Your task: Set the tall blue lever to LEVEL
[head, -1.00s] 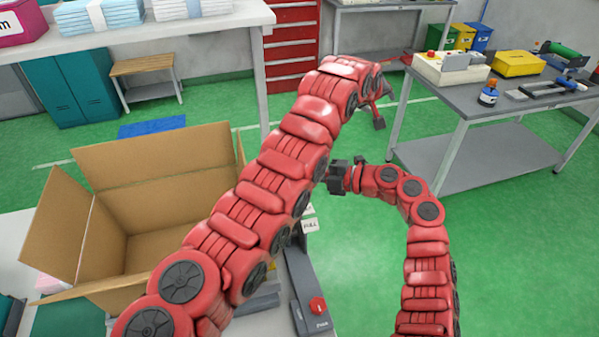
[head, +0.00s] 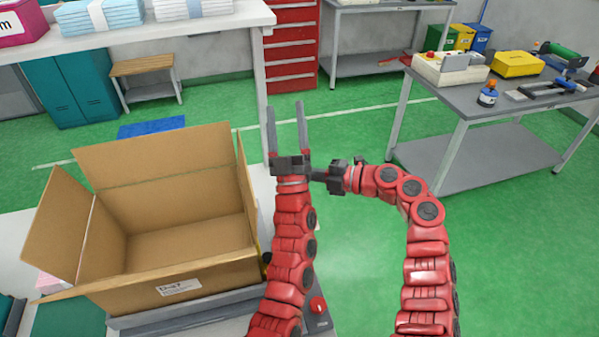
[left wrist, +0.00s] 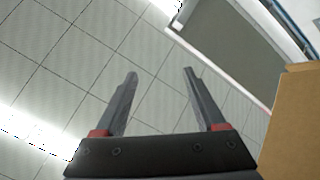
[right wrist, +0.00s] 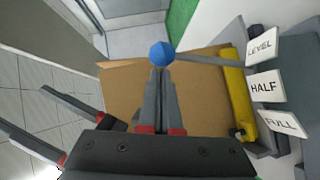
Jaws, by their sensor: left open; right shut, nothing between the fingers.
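The lever's blue ball knob (right wrist: 162,54) shows in the right wrist view, on a grey rod running right to a yellow housing (right wrist: 236,85). The rod meets the housing near its upper end, by the LEVEL plate (right wrist: 262,45). The HALF plate (right wrist: 264,87) and FULL plate (right wrist: 282,121) sit below. My right gripper (right wrist: 162,72) is shut and empty, its tips just below the knob in the picture; I cannot tell if they touch. My left gripper (head: 286,104) is open and empty, pointing up in the head view. The lever is hidden in the head view.
An open cardboard box (head: 185,255) stands on the bench left of my left arm. A red button (head: 318,304) is on a grey panel at the bench end. A grey table (head: 475,105) with tools is at the right. Green floor (head: 350,270) is clear between.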

